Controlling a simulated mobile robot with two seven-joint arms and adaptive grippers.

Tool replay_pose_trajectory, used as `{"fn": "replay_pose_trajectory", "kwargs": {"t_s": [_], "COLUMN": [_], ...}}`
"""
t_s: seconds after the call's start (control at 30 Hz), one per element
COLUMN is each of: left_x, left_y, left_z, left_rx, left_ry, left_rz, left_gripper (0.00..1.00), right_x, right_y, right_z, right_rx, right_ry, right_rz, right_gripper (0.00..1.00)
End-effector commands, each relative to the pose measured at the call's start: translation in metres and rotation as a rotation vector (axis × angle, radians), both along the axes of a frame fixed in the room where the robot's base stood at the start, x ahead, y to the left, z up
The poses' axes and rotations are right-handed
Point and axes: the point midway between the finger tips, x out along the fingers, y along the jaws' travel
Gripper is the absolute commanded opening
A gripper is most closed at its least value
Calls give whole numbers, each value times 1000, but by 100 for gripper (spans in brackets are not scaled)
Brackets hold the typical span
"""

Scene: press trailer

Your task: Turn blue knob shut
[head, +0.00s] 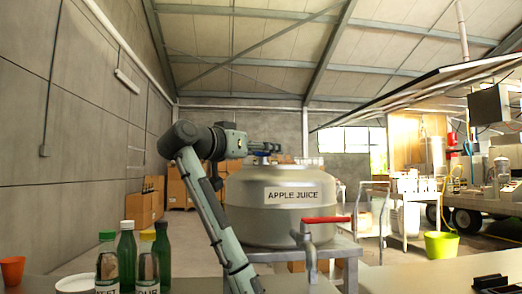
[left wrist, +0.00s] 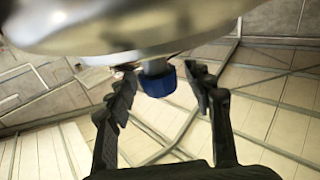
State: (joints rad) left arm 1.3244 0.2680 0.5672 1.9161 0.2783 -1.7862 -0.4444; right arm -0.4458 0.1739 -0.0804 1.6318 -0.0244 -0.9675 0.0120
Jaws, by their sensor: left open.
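The blue knob (left wrist: 157,85) sits on a short grey stem beside the large rounded metal body of the tank in the left wrist view. In the head view a small blue bit of the knob (head: 263,153) shows at the top of the grey tank (head: 252,218) labelled APPLE JUICE. My left gripper (head: 266,147) reaches over the tank top from the left. In the left wrist view its open fingers (left wrist: 160,82) stand on both sides of the knob, with a visible gap on the right; contact on the left is unclear. My right gripper does not show.
A tap with a red handle (head: 326,220) sticks out at the tank's front. A lime bucket (head: 441,244) and a trailer are at right.

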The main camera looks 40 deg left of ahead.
Motion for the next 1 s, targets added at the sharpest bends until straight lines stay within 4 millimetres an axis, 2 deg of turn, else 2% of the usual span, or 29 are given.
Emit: {"fn": "replay_pose_trajectory", "kwargs": {"t_s": [0.17, 0.27, 0.43, 0.6, 0.8, 1.0], "left_x": [-14, -32, -74, -98, -115, -120], "left_y": [0, -2, -6, -7, -9, -11], "left_z": [1, 1, 1, -1, 0, 0], "left_rx": [0, 2, 3, 6, 2, 0], "left_ry": [-3, -3, -5, 4, 0, 0], "left_rz": [4, 5, 6, 9, 5, 1], "left_gripper": [52, 52, 52, 52, 52, 52], "right_x": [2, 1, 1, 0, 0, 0], "right_y": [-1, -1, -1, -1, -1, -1], "right_z": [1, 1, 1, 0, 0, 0], "right_rx": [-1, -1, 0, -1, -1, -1], "right_ry": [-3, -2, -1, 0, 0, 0], "right_rz": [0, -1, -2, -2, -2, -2], "right_gripper": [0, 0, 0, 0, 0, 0]}}
